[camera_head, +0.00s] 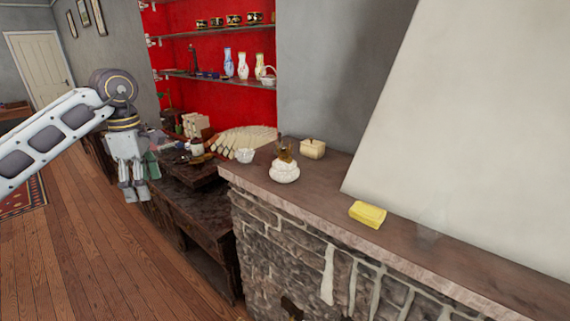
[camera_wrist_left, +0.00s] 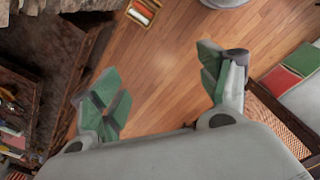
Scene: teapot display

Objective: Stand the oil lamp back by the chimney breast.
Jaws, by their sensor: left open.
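The oil lamp (camera_head: 284,172) looks like a white, rounded base with a brass-brown top and a faint clear glass. It stands upright on the stone mantel shelf (camera_head: 395,250), near its left end. The chimney breast (camera_head: 480,130) is the pale sloping hood at the right, rising from the shelf. My left gripper (camera_head: 135,192) hangs fingers down over the floor, well to the left of the lamp. In the left wrist view its green-padded fingers (camera_wrist_left: 165,88) are spread, with only floorboards between them. The lamp cannot be made out there. My right gripper is out of view.
A small cream lidded box (camera_head: 312,149) stands right of the lamp. A yellow block (camera_head: 367,214) lies farther right, and a faint clear glass object (camera_head: 431,226) stands beyond it. A dark cluttered table (camera_head: 190,180) and red-backed shelves (camera_head: 215,75) are at the left.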

